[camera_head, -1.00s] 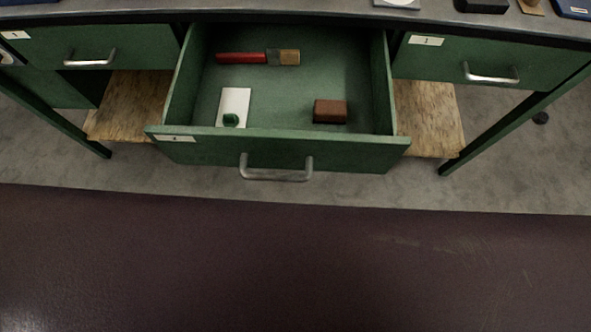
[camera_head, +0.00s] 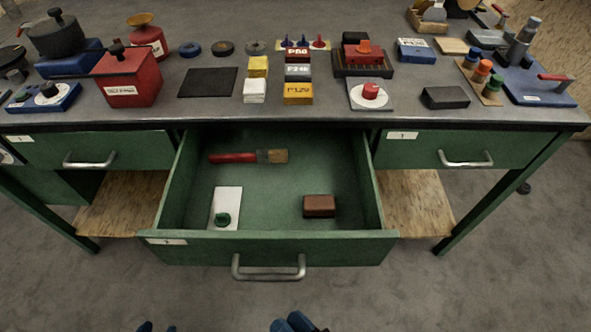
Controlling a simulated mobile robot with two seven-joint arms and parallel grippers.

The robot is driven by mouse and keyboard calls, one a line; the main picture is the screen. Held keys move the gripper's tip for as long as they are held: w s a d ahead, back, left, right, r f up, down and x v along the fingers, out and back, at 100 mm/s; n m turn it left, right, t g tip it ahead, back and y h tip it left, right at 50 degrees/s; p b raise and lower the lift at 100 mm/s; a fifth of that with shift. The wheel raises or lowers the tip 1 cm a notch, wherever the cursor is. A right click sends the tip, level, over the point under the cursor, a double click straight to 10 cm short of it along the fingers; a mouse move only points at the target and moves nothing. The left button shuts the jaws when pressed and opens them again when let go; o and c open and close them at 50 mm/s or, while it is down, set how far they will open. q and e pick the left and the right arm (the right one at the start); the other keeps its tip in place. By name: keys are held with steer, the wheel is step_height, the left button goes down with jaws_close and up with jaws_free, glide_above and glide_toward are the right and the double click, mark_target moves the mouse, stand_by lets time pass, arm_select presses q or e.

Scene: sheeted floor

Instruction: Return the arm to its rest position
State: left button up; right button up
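At the bottom edge, a dark blue part of what looks like my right gripper (camera_head: 296,322) shows, mostly cut off. The rest of both arms is out of view.
The workbench top (camera_head: 330,112) carries many boxes and tools. The floor (camera_head: 420,290) before the drawer is clear.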

arm_select(q)
step_height(320, 180, up, 9)
steer(key=t+p, duration=0.1)
steer(key=p, duration=0.7)
steer(key=shift+w+f, duration=0.15)
steer(key=shift+w, duration=0.15)
arm_select(e)
steer(key=d+r+n+g+h, duration=0.1)
steer(key=d+h, duration=0.9)
steer(key=d, duration=1.8)
step_height(320, 180, up, 3)
steer(key=shift+s+f+n+g+h, duration=0.2)
steer(key=shift+s+n+g+h, duration=0.2)
steer(key=shift+n, duration=0.2)
arm_select(q)
steer(key=shift+w+r, duration=0.2)
steer(key=shift+w, duration=0.05)
